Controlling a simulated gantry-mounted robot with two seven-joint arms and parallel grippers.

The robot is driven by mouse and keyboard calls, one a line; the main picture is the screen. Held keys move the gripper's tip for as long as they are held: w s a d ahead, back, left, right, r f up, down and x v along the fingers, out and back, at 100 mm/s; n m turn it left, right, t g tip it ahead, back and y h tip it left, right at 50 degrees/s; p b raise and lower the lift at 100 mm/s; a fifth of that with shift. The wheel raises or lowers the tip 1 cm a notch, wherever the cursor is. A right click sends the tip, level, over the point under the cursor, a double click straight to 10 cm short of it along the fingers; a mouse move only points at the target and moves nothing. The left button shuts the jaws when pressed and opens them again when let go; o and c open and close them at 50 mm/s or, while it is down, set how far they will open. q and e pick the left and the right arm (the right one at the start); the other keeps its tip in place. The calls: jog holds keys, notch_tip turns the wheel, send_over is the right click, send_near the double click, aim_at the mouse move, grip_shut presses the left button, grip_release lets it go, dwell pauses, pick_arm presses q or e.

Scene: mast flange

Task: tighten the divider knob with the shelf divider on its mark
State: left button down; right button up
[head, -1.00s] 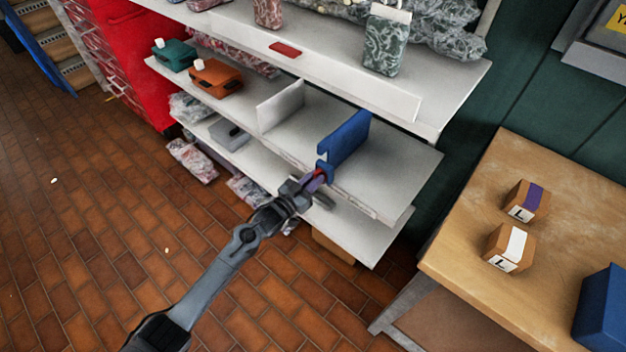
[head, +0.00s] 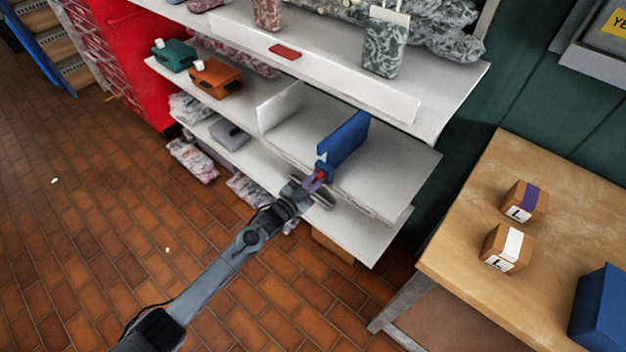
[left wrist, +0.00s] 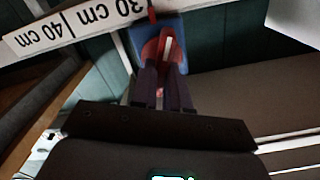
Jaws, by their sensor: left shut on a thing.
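The blue shelf divider (head: 345,138) stands upright on the middle shelf, towards its right end. Its lower front part also shows in the left wrist view (left wrist: 143,38). The red divider knob (left wrist: 168,44) sits on the divider's front. My left gripper (head: 318,180) is at the shelf's front edge, shut on the knob; its fingers (left wrist: 163,84) hide part of it. In the left wrist view, a white scale strip (left wrist: 75,28) reads 30 cm and 40 cm. A thin red line (left wrist: 152,12) shows by the strip's 30 cm end, next to the divider. My right gripper is not in view.
A white divider (head: 280,107) stands left of the blue one on the same shelf (head: 395,165). Orange (head: 215,78) and teal (head: 174,55) items sit further left. A wooden table (head: 465,235) with two small boxes and a blue bin (head: 600,305) stands at right.

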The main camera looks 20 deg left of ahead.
pick_arm(q)
jog(key=m, duration=0.2)
jog(key=shift+m, duration=0.4)
jog(key=shift+s+d+f+m+p, duration=0.1)
jog(key=shift+f+m, duration=0.1)
jog(key=shift+m, duration=1.4)
jog(key=shift+w+d+f+m+p, duration=0.1)
jog(key=shift+f+m, duration=0.05)
jog(key=shift+m, duration=1.45)
jog(key=shift+s+d+f+m+p, duration=0.1)
jog(key=shift+f+m, duration=0.1)
jog(key=shift+m, duration=1.4)
jog(key=c, duration=1.1)
grip_release()
jog(key=shift+r, duration=0.1)
